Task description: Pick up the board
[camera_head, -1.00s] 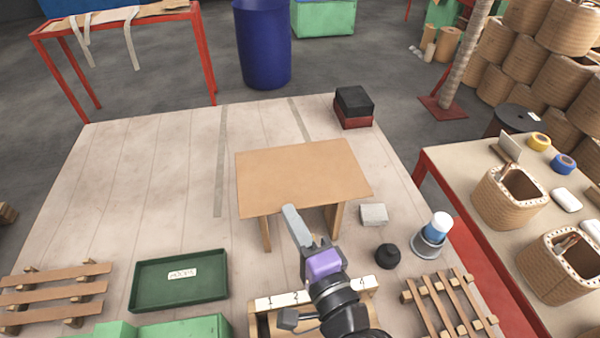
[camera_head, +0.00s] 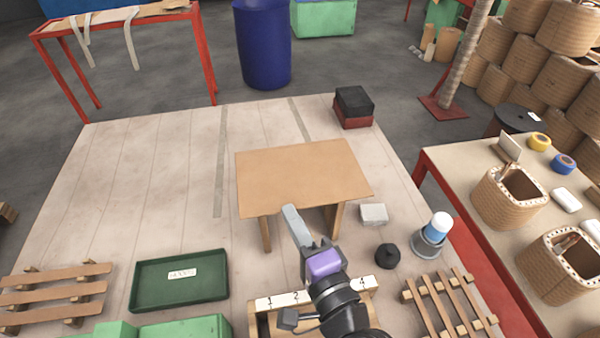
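A flat tan board (camera_head: 300,175) lies level across wooden supports (camera_head: 337,219) in the middle of the table, raised above the tabletop. My gripper (camera_head: 291,212) is at the board's near edge, with a long grey finger pointing up at it. Only one finger shows clearly, so I cannot tell whether it is open or shut, or whether it touches the board. The gripper hides part of the near edge and the space under it.
A green tray (camera_head: 180,295) lies to the left. A grey block (camera_head: 374,213), a black knob-like object (camera_head: 388,256) and a white-capped bottle (camera_head: 438,228) stand to the right. A numbered wooden rack (camera_head: 280,300) is below my gripper.

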